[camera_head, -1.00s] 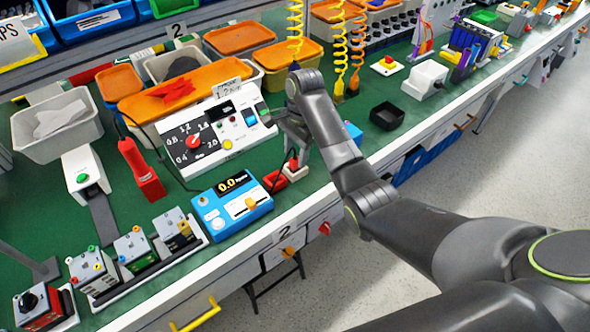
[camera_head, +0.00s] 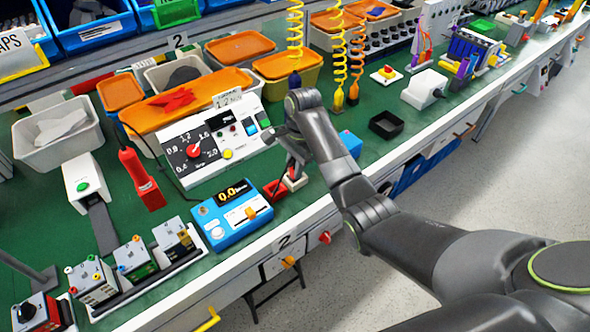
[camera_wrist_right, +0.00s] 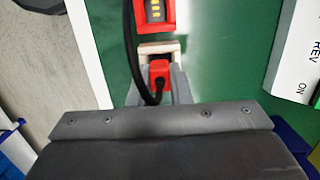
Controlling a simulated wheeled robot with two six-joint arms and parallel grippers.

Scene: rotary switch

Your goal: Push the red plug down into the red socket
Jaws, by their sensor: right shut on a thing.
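The red plug (camera_wrist_right: 159,73) with a black cable sits between the fingers of my right gripper (camera_wrist_right: 158,88) in the right wrist view. The gripper is shut on it. A pale block (camera_wrist_right: 158,48) shows directly beyond the plug and partly behind it. A red block with yellow marks (camera_wrist_right: 155,14) lies farther on. In the head view my right gripper (camera_head: 295,165) points down over a small pale and red block (camera_head: 295,182), beside another red block (camera_head: 275,190). I cannot tell how deep the plug sits, and the socket opening is mostly hidden. My left gripper is not in view.
A blue meter (camera_head: 232,212) stands left of the blocks near the bench edge. A white panel with a dial (camera_head: 228,172) stands behind it. A black tray (camera_head: 386,125) lies to the right, with green bench top around it. Black cables run nearby.

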